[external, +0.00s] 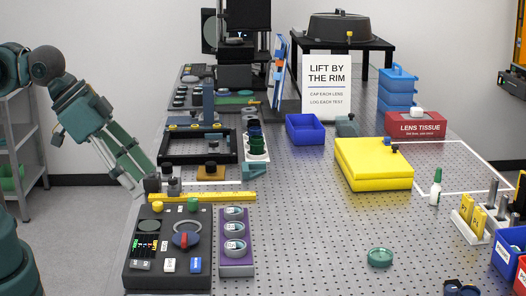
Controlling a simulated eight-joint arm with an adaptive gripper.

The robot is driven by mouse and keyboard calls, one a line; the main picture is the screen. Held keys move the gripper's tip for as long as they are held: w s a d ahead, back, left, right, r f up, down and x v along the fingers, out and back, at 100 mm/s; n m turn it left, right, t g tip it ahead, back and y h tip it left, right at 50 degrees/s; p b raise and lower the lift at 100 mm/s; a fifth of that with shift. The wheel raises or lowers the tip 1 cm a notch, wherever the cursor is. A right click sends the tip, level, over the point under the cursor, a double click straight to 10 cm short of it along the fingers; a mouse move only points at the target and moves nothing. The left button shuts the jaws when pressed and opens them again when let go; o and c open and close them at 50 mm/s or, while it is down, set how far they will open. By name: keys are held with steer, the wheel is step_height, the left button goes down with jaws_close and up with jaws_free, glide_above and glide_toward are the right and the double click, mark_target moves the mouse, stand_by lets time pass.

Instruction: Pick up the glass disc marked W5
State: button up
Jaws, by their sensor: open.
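A purple holder (237,266) at the front left of the table carries a row of round glass-like discs with pale labels: a far one (235,212), a middle one (235,229) and a near one (235,246). The marks are too small to read, so I cannot tell which disc is W5. My gripper (130,182) hangs at the table's left edge, left of the holder and apart from the discs. It is open and appears empty; its fingertips are small and partly lost against nearby dark items.
A dark control box (168,279) with knobs stands between my gripper and the holder. A yellow ruler (215,196) lies behind them. A green round dish (380,257), a yellow case (373,165) and a blue bin (305,129) stand to the right. The middle front table is mostly clear.

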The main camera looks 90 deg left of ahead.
steer(key=w+r+n+g+p, duration=0.2)
steer(key=w+r+n, duration=0.4)
steer(key=w, duration=0.7)
steer(key=n+g+p, duration=0.5)
steer(key=n+p, duration=0.1)
steer(key=n, duration=0.8)
glide_above(381, 253)
step_height(381, 253, down, 21)
steer(key=shift+d+r, duration=0.1)
steer(key=shift+r, duration=0.05)
steer(key=shift+m, duration=0.3)
steer(key=shift+f, duration=1.3)
steer(key=shift+f, duration=0.1)
